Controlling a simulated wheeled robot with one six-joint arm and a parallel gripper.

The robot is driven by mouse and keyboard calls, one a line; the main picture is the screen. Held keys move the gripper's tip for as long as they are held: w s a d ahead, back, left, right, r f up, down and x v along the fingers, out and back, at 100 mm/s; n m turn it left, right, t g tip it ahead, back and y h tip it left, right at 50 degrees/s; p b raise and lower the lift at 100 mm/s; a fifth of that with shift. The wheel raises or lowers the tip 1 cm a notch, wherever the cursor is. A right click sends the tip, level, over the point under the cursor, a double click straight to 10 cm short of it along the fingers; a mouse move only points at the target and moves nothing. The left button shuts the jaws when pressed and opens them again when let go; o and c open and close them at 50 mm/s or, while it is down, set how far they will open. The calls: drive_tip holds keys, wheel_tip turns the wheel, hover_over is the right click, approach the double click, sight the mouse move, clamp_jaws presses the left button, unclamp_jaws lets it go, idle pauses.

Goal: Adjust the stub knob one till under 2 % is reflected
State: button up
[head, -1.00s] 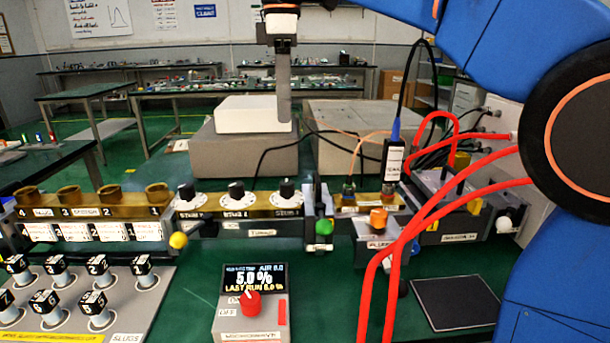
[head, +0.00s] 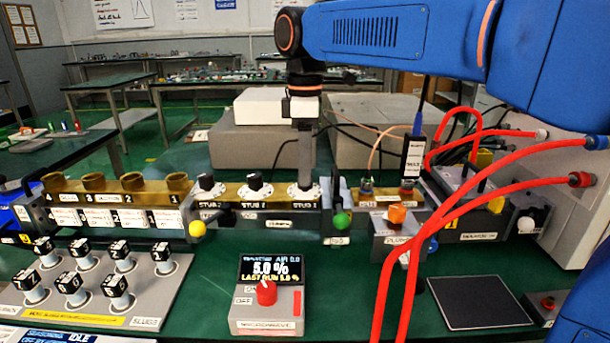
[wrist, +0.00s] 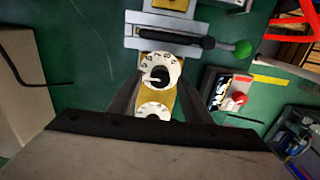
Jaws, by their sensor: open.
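The stub one knob is the rightmost of three knobs on the brass tuner section. Its white numbered dial (head: 305,192) shows at the foot of my gripper (head: 305,182) in the head view; the black knob is mostly hidden. In the wrist view, the stub one dial (wrist: 162,70) lies between the fingertips of my gripper (wrist: 160,80), which is open with a finger on either side. I cannot tell whether the fingers touch the knob. The meter display (head: 271,269) reads 5.0 %, with "LAST RUN 5.0 %" below.
The stub two knob (head: 253,183) and stub three knob (head: 207,184) stand to the left. A green knob (head: 341,221) and an orange knob (head: 397,213) are to the right. Red hoses (head: 450,205) arch over the right side. A red switch knob (head: 266,292) sits below the display.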

drive_tip(key=shift+f, duration=1.3)
drive_tip(key=c, duration=1)
drive_tip(key=shift+c, duration=0.2)
drive_tip(key=shift+m, duration=0.3)
drive_tip(key=m, duration=1.2)
drive_tip(key=shift+m, duration=0.3)
